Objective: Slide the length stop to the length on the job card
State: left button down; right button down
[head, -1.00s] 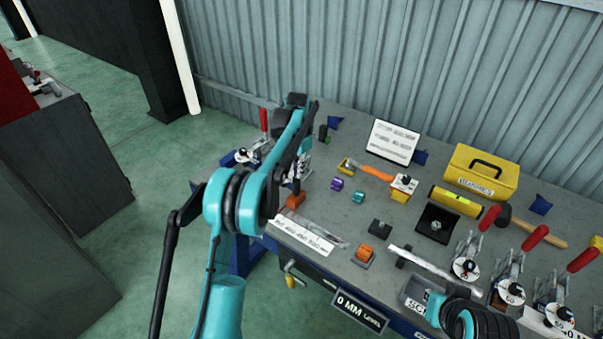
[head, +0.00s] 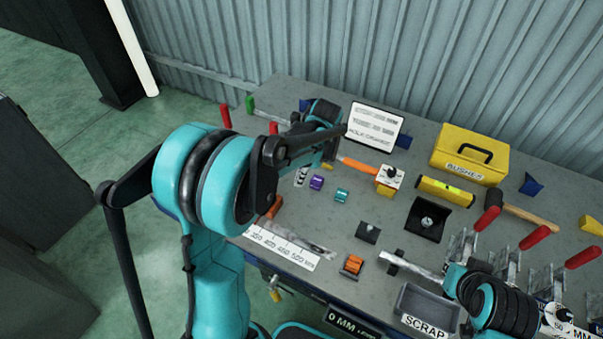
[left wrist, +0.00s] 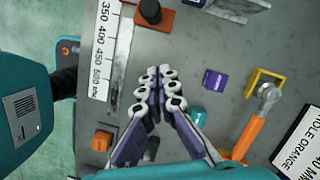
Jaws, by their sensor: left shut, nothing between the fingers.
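The printed length scale (head: 282,246) lies along the front edge of the bench. It also shows in the left wrist view (left wrist: 104,60), with marks from 350 to 500 mm. An orange block (head: 274,207), which looks like the length stop, sits by the rail behind the scale; the left wrist view shows it at the top (left wrist: 154,20). The job card (head: 375,127) stands at the back; its stop length is too blurred to read. My left gripper (left wrist: 158,85) is shut and empty, beside the rail and apart from the orange block. My right gripper is out of view.
A purple block (head: 317,182), a teal block (head: 341,195) and an orange-handled tool (head: 358,166) lie near my left arm. Another orange block (head: 353,264) sits near the front edge. A scrap tray (head: 428,303), red-handled clamps and a yellow box (head: 470,153) are at right.

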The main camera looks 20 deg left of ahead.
pick_arm(q)
jog(key=s+a+f+b, duration=0.2)
jog(key=a+f, duration=0.3)
jog(key=shift+f, duration=0.4)
jog(key=shift+a, duration=0.1)
jog(key=shift+w+a, duration=0.15)
jog(key=shift+a, duration=1.35)
